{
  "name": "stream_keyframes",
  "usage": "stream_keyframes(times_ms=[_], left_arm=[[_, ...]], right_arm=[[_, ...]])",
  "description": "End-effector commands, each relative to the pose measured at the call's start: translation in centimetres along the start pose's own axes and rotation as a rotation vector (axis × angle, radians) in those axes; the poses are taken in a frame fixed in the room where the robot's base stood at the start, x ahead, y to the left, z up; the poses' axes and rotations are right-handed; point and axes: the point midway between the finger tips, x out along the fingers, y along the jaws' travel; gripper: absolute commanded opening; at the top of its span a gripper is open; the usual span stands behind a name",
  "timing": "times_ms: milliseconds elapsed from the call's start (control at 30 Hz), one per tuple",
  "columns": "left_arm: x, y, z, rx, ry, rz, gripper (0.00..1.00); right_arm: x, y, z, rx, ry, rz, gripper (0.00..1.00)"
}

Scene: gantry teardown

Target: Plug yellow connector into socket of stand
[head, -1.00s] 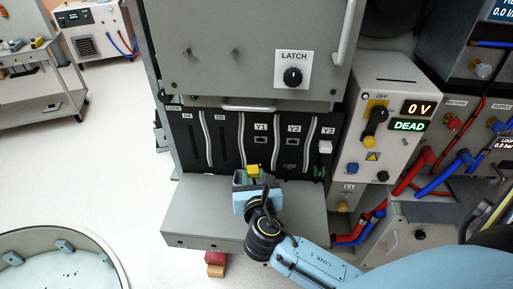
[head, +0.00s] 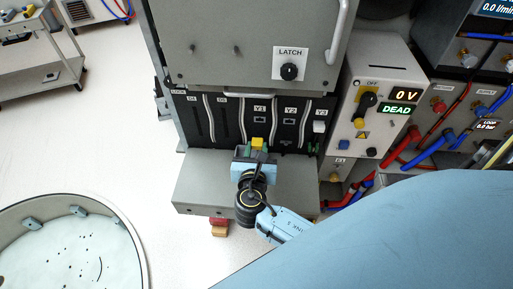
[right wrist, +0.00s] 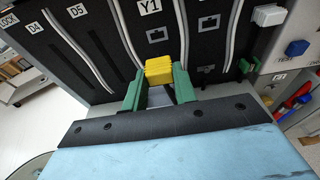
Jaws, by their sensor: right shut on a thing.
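My right gripper (head: 254,160) has green fingers, shut on the yellow connector (head: 257,143). In the right wrist view the connector (right wrist: 159,71) sits between the fingers (right wrist: 158,92), in front of the dark panel's Y1 column. The Y1 socket (right wrist: 157,35) shows empty just beyond and above it; it also shows in the head view (head: 260,119). The connector appears apart from this socket. The Y2 socket (head: 288,121) shows to its right. Which part is the stand is not clear. My left gripper is not in view.
A grey ledge (head: 200,190) juts out below the panel, under my right gripper. A white connector (head: 319,127) sits under Y3. The power box (head: 375,80) reads 0 V and DEAD. Red and blue hoses (head: 400,150) lie to the right. A round tub (head: 130,240) stands lower left.

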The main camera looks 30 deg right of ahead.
Motion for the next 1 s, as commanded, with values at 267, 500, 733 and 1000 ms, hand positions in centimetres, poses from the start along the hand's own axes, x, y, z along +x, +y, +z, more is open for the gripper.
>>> stream_keyframes(times_ms=[267,500,733,1000], left_arm=[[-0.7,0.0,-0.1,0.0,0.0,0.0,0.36],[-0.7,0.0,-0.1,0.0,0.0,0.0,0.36],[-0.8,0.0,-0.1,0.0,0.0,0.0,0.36],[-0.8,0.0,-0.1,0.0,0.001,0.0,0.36]], right_arm=[[1.5,0.1,0.4,0.0,-0.001,-0.002,0.01],[3.8,0.0,0.8,-0.001,-0.001,-0.002,0.01],[5.1,0.0,1.1,-0.001,0.0,-0.002,0.01],[5.4,0.0,1.2,0.0,0.0,-0.001,0.01]])
